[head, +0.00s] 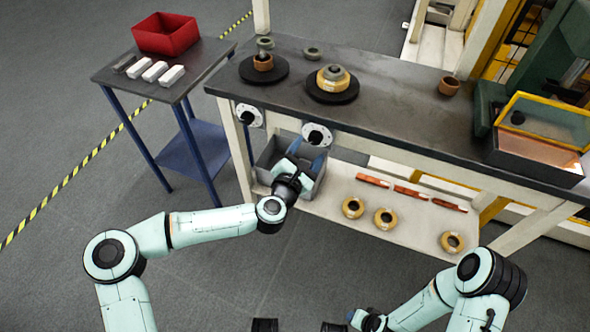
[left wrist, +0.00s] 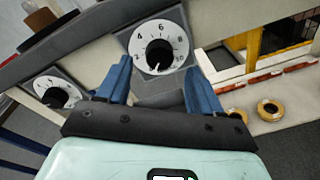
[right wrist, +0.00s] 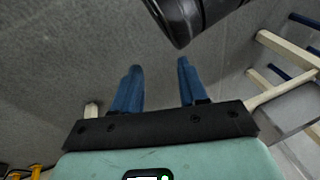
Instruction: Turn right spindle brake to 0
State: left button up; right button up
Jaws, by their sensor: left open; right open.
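The right spindle brake is a white round dial with a black knob (head: 317,135) on the bench's front edge. In the left wrist view the dial (left wrist: 158,48) shows numbers running up to 10. I cannot read its pointer surely. My left gripper (head: 307,152) is open, just in front of and below this dial. In the left wrist view its blue fingers (left wrist: 159,70) stand on either side of the knob, apart from it. A similar left dial (head: 249,115) sits further left. My right gripper (right wrist: 160,66) is open and empty, low over the floor.
A grey bin (head: 268,158) stands on the lower shelf behind my left gripper, beside copper bars and yellow rings. A side table (head: 205,60) with a red bin (head: 165,38) stands left.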

pick_arm(q)
jog(key=p+v, duration=0.1)
jog(key=v, duration=0.8)
jog(key=shift+s+a+p, duration=0.15)
jog(key=shift+s+p, duration=0.2)
jog(key=shift+p, duration=0.05)
pick_arm(e)
jog(key=r, duration=0.1)
jog(key=s+a, duration=0.1)
jog(key=s+r, duration=0.1)
jog(key=shift+a+r+y, duration=0.25)
jog(key=shift+r+y, duration=0.05)
jog(key=shift+r, duration=0.05)
